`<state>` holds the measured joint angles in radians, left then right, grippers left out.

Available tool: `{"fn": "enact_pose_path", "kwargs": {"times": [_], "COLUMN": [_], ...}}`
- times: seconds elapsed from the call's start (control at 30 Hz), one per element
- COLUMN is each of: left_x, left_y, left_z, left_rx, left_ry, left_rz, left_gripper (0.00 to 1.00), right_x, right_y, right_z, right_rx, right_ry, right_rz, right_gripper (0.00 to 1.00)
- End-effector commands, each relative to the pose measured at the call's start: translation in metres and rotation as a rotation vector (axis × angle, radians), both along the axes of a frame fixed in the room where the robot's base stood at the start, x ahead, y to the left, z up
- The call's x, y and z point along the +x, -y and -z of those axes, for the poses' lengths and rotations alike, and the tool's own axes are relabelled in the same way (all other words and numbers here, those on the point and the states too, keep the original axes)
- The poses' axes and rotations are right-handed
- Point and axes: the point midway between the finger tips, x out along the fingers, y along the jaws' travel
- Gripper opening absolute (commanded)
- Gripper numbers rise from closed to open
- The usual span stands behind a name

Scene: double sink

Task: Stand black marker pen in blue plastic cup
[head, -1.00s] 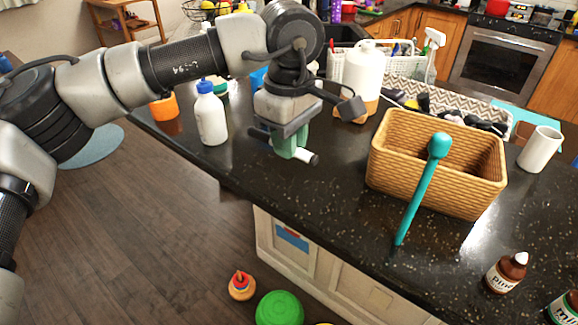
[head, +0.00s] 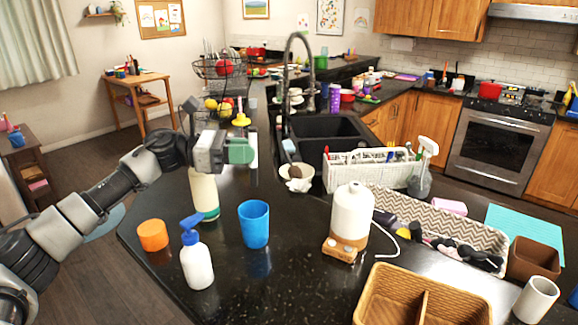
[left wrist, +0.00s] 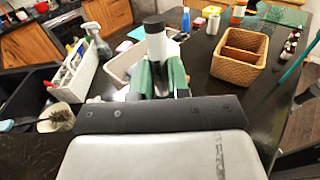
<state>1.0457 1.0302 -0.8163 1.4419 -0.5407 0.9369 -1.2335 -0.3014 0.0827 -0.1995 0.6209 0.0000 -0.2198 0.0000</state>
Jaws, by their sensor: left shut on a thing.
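The blue plastic cup (head: 254,224) stands upright on the dark counter in the head view, with its open top facing up. My left gripper (head: 240,150) is in the air above and beyond the cup in the picture, apart from it. In the left wrist view, the green pads of my left gripper (left wrist: 163,78) are shut on the marker pen (left wrist: 157,46), a white cylinder with a black cap. In the head view the gripper mostly hides the pen, so its tilt is hard to tell there. My right gripper is not in view.
Near the cup stand a white pump bottle with a blue top (head: 196,265), an orange cup (head: 152,235), a tall pale bottle (head: 204,195) and a white jug (head: 350,212). A wicker basket (head: 377,291) is at front right.

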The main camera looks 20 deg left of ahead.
Motion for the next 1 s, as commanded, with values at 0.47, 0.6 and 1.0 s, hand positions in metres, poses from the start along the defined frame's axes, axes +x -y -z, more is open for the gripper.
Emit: {"fn": "enact_pose_path", "kwargs": {"times": [0.47,0.6,1.0], "left_x": [0.002,0.002,0.002], "left_y": [-0.018,-0.018,-0.018], "left_z": [0.008,0.019,0.051], "left_rx": [-0.035,-0.034,-0.034], "left_ry": [0.016,0.014,0.014], "left_rz": [-0.055,-0.055,-0.055], "left_gripper": [0.00,0.00,0.00], "right_x": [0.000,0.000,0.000], "right_y": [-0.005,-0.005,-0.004], "right_z": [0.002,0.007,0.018], "right_rx": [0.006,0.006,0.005], "right_ry": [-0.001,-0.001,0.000], "right_rz": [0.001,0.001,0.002], "right_gripper": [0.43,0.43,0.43]}}
